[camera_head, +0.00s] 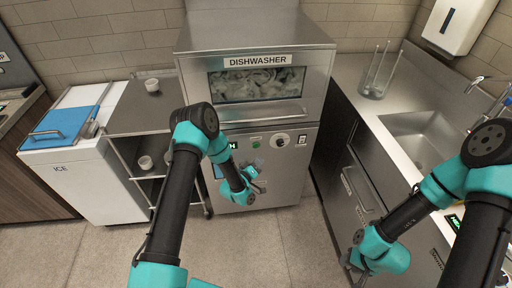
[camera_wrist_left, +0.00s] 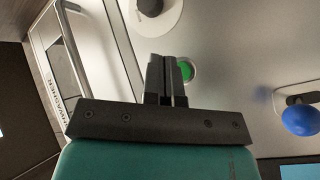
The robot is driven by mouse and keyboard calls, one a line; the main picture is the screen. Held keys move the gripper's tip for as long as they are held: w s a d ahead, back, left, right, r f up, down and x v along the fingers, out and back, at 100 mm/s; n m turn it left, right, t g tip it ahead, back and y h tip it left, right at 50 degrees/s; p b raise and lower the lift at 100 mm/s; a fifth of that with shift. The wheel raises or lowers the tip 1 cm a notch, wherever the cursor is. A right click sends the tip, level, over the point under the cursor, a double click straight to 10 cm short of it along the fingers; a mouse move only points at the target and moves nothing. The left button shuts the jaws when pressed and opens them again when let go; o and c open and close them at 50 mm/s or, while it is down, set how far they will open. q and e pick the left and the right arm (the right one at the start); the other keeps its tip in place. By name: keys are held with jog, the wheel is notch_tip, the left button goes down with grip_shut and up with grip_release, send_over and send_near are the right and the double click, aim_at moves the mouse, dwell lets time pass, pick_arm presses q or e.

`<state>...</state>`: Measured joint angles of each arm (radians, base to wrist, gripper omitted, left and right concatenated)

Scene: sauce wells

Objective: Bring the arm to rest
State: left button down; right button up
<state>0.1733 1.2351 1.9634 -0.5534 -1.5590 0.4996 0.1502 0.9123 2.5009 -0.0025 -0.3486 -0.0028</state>
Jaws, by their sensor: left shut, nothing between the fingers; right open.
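My left gripper (camera_head: 257,186) is in front of the dishwasher's lower front (camera_head: 288,185) in the head view. In the left wrist view its two dark fingers (camera_wrist_left: 166,75) are together with nothing between them. The fingertips show beside the green button (camera_wrist_left: 187,70) and partly cover it; I cannot tell whether they touch the panel. The same green button (camera_head: 256,141) shows in the head view. My right gripper (camera_head: 350,266) is low in front of the right counter, small and mostly hidden by its wrist; it is open, with nothing seen in it.
The dishwasher (camera_head: 258,40) has a closed-looking window front and a handle (camera_head: 262,116). A steel rack (camera_head: 130,115) with white cups and an ice chest (camera_head: 62,170) stand left. Floor (camera_head: 260,255) between is clear.

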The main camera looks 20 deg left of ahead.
dwell(0.6)
pick_arm(q)
jog(key=s+a+f+m+g+y, duration=0.1)
jog(key=s+g, duration=0.7)
jog(key=s, duration=0.8)
jog(key=s+a+f+m+g+y, duration=0.2)
jog(key=s+g, duration=0.6)
jog(key=s, duration=0.8)
jog(key=shift+s+f+m+g, duration=0.2)
jog(key=shift+m+g, duration=0.1)
